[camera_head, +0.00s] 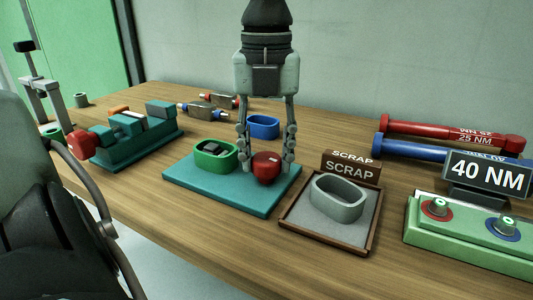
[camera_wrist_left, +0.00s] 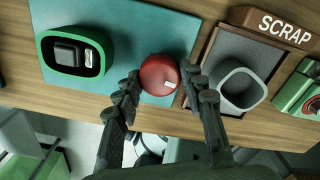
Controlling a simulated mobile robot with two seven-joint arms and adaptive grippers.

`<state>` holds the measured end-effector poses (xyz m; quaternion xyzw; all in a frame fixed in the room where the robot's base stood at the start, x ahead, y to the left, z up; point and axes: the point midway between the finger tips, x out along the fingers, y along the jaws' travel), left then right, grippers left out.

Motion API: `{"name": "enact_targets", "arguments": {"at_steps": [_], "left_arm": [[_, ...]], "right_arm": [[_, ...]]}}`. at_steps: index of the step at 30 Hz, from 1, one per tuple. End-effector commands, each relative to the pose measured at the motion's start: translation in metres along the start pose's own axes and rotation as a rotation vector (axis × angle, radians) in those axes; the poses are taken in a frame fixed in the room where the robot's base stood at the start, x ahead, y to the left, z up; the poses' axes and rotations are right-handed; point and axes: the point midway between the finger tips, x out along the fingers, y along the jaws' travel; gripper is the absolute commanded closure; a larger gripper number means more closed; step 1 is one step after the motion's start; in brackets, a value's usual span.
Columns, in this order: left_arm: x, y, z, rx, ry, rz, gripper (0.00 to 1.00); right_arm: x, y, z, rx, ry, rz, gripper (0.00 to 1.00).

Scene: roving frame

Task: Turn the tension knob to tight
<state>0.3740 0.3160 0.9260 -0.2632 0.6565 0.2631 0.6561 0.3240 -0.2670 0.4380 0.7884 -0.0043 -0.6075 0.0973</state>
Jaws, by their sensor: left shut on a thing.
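A round red knob (camera_head: 267,168) with a small white mark sits on a teal plate (camera_head: 222,190) in the head view. I take it as the tension knob; no "tight" label is readable. My left gripper (camera_head: 266,160) points down with its two fingers shut on the knob's sides. The wrist view shows the same red knob (camera_wrist_left: 160,75) between the fingertips (camera_wrist_left: 162,82), with the white mark towards its lower right. My right gripper is in neither view.
A green oval ring (camera_head: 216,156) with a dark block inside stands left of the knob. A scrap tray (camera_head: 329,245) with a grey ring (camera_head: 339,198) is close on the right. A teal fixture (camera_head: 135,140), a blue ring (camera_head: 263,127) and torque wrenches (camera_head: 450,133) stand around.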

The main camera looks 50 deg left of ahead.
Motion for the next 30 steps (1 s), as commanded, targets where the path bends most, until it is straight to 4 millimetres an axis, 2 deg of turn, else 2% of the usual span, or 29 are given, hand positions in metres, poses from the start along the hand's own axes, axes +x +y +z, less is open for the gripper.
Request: {"name": "enact_targets", "arguments": {"at_steps": [3, 15, 30], "left_arm": [[0.002, 0.0, 0.0, 0.073, 0.0, -0.002, 0.89], [0.001, 0.0, 0.0, 0.437, -0.001, -0.002, 0.89], [-0.001, 0.0, 0.001, 0.912, -0.002, -0.002, 0.89]], "right_arm": [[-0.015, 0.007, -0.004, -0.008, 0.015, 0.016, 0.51], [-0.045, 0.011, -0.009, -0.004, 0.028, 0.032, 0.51], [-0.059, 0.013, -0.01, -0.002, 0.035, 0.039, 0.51]]}}
